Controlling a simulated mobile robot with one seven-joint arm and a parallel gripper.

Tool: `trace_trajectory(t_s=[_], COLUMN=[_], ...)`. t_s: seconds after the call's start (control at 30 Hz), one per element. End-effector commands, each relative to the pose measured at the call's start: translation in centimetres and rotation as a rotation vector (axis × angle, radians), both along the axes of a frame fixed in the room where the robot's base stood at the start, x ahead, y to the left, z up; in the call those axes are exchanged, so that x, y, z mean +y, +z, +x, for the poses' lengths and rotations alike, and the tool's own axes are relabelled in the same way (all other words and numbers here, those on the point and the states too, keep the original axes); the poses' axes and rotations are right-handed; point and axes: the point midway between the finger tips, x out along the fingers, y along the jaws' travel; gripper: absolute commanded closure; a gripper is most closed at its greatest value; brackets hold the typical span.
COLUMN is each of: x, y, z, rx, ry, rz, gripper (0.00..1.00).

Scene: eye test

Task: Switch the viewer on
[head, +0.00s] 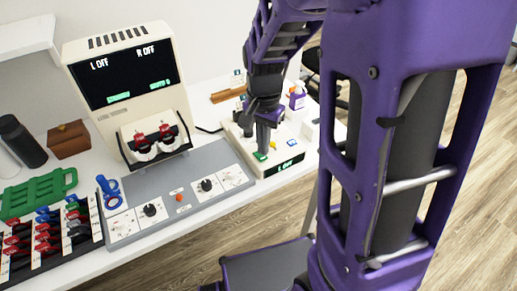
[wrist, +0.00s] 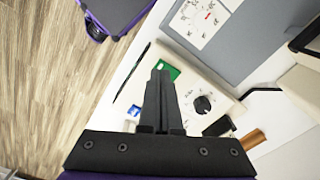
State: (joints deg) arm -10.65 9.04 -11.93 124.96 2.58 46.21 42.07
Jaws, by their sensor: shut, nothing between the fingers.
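The tall cream viewer (head: 130,100) stands on the table in the head view; its dark screen (head: 118,72) reads "L OFF" and "R OFF". A low cream control box (head: 245,150) stands to its right, with a small green-lettered display (head: 287,166) on its front. My gripper (head: 262,150) is shut and empty, pointing down over this box. In the wrist view its fingertips (wrist: 161,74) are at the green switch (wrist: 170,70), partly covering it; I cannot tell whether they touch. A black knob (wrist: 203,104) is beside the switch.
A grey panel (head: 178,192) with knobs lies left of the box. A green rack (head: 40,192), a brown case (head: 68,139) and a dark cylinder (head: 22,142) are at the left. A purple bottle (head: 297,98) stands behind the box. The table edge is close in front.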

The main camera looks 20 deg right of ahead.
Motion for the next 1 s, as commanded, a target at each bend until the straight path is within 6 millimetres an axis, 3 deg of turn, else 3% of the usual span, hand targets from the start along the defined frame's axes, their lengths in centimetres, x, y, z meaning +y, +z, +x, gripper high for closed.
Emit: trace_trajectory(t_s=[1.0], x=[0.01], y=[-0.71], z=[-0.01], rx=[0.001], ry=[0.000], rz=[0.001], gripper=[1.00])
